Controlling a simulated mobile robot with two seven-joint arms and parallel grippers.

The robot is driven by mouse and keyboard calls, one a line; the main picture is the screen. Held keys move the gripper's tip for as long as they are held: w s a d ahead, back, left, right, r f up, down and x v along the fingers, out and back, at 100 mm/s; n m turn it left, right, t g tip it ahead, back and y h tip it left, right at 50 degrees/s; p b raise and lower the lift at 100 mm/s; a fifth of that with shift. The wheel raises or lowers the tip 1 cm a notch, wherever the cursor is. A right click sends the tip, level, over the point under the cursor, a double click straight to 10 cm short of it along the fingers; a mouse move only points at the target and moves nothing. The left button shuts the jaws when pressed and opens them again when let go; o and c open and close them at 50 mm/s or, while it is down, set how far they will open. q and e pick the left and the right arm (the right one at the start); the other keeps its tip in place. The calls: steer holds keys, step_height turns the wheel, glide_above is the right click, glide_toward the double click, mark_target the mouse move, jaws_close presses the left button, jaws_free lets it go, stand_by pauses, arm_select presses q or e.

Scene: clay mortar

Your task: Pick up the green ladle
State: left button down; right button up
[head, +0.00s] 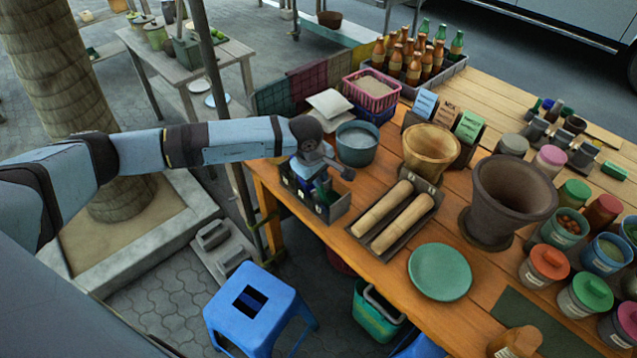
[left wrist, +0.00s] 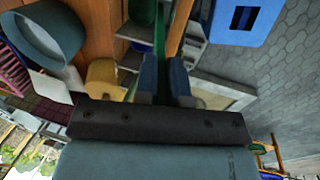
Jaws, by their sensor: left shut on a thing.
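My left gripper (head: 322,178) reaches down into the black utensil caddy (head: 335,211) at the table's near left corner. In the left wrist view its two blue-grey fingers (left wrist: 163,78) are shut on a thin green handle (left wrist: 160,38), which I take to be the green ladle. In the head view the gripper hides most of the ladle, and only dark green and blue parts show inside the caddy. I cannot tell whether the ladle is clear of the caddy floor. My right gripper is not in view.
A blue-grey bowl (head: 356,144) stands just behind the caddy. A tray with two wooden rollers (head: 391,216) lies right of it, near a green plate (head: 440,272) and a large clay mortar (head: 508,200). A blue stool (head: 258,308) stands on the floor below.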

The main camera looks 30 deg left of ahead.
arm_select(q)
steer(key=w+d+r+b+v, duration=0.1)
steer(key=w+b+v, duration=0.1)
steer(key=v, duration=1.5)
steer(key=shift+w+r+b, duration=0.2)
steer(key=shift+w+b, duration=0.2)
steer(key=shift+w, duration=0.35)
steer(key=shift+d, duration=0.1)
